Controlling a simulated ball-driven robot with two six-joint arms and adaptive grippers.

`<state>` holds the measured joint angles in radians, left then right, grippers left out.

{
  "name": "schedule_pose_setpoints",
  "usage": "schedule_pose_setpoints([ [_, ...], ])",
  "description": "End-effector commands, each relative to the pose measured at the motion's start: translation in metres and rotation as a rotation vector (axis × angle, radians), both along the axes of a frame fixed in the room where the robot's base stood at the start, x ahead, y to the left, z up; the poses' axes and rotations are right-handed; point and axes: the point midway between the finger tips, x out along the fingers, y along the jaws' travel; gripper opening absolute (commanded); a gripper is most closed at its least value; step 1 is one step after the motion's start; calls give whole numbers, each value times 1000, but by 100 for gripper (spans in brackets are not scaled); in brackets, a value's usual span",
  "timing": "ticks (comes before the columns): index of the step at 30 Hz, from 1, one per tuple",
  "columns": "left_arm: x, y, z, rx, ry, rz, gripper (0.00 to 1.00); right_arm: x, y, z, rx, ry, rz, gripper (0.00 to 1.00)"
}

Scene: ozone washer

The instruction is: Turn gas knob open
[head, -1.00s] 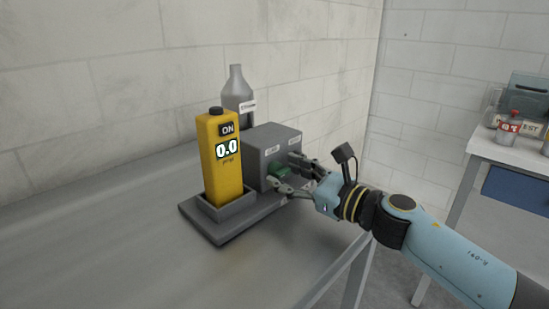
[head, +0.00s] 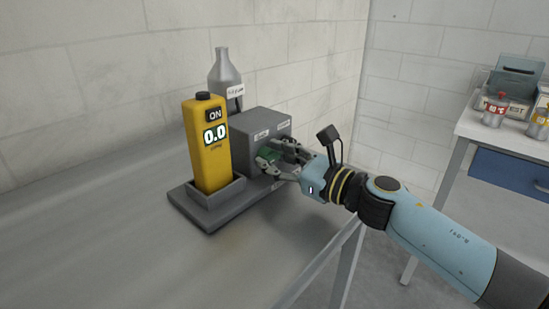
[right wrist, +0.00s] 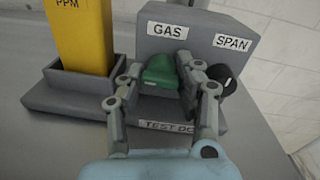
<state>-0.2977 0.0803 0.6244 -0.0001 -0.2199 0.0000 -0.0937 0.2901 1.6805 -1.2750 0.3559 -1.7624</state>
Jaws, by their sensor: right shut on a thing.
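The green gas knob (right wrist: 160,72) sits on the front of a grey box (head: 245,130), under the "GAS" label (right wrist: 167,30). In the head view the knob (head: 268,153) is partly covered by my fingers. My right gripper (right wrist: 158,80) is shut on the knob, one finger on each side of it. My right gripper also shows in the head view (head: 274,158), reaching in from the right. The knob's exact turn angle is hard to tell. My left gripper is not in view.
A black knob (right wrist: 227,79) under the "SPAN" label is close to my right finger. A yellow meter (head: 207,150) reading 0.0 stands in a grey holder at left. A grey bottle (head: 223,75) is behind. The table's left part is clear.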

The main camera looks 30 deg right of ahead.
Motion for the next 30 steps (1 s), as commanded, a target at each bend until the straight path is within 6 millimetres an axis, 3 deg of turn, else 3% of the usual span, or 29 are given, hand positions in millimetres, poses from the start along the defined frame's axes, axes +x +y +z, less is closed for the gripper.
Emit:
schedule_pose_setpoints([
  [11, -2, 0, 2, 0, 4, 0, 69, 1, -1, 1, 176, 60, -4, 2],
  [30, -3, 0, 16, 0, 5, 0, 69, 1, -2, 1, 748, 259, -5, 2],
])
